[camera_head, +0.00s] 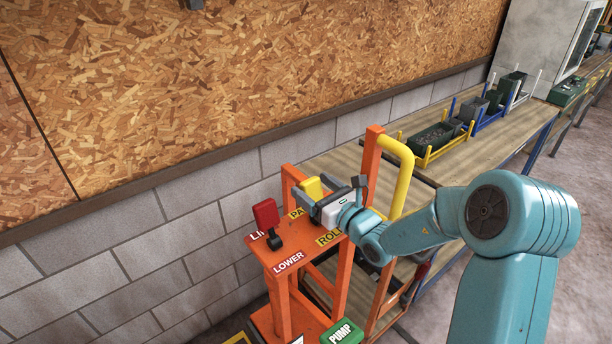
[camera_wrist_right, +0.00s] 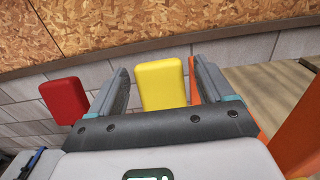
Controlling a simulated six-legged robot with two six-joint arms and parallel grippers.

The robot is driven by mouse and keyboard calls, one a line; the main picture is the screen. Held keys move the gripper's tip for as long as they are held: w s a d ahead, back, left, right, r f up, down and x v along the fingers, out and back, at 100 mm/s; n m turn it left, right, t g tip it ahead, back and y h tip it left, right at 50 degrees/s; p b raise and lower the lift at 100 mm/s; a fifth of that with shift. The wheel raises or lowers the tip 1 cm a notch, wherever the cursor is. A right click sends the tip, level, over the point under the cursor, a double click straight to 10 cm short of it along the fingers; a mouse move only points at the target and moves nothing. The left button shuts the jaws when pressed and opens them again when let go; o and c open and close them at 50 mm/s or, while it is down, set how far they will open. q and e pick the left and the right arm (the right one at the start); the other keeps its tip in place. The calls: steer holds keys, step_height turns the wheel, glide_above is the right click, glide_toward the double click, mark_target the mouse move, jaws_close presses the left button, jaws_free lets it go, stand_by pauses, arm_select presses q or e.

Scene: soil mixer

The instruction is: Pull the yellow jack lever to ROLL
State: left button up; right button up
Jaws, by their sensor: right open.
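The yellow jack lever's handle (camera_head: 312,188) stands on top of the orange jack stand (camera_head: 337,280), near the PARK label (camera_head: 297,213). The ROLL label (camera_head: 328,238) is on the near side of it. My right gripper (camera_head: 328,190) is at the yellow handle and is open. In the right wrist view the yellow handle (camera_wrist_right: 162,84) shows between the two fingers of the right gripper (camera_wrist_right: 160,80), with gaps visible on both sides. The lever's lower part is hidden behind the gripper. My left gripper is not in view.
A red lever (camera_head: 266,216) stands left of the yellow one, with LIFT and LOWER labels. A yellow curved bar (camera_head: 403,172) rises to the right, close to my right arm. A green PUMP pad (camera_head: 342,333) is below. A wooden bench (camera_head: 465,160) with bins lies behind.

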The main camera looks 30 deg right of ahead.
steer(key=shift+w+a+r, duration=0.1)
steer(key=shift+w+a, duration=0.05)
steer(key=shift+w, duration=0.4)
steer(key=shift+w+a+r, duration=0.1)
steer(key=shift+w, duration=0.4)
steer(key=shift+w+d+f, duration=0.15)
steer(key=shift+w+f, duration=0.05)
steer(key=shift+w, duration=0.3)
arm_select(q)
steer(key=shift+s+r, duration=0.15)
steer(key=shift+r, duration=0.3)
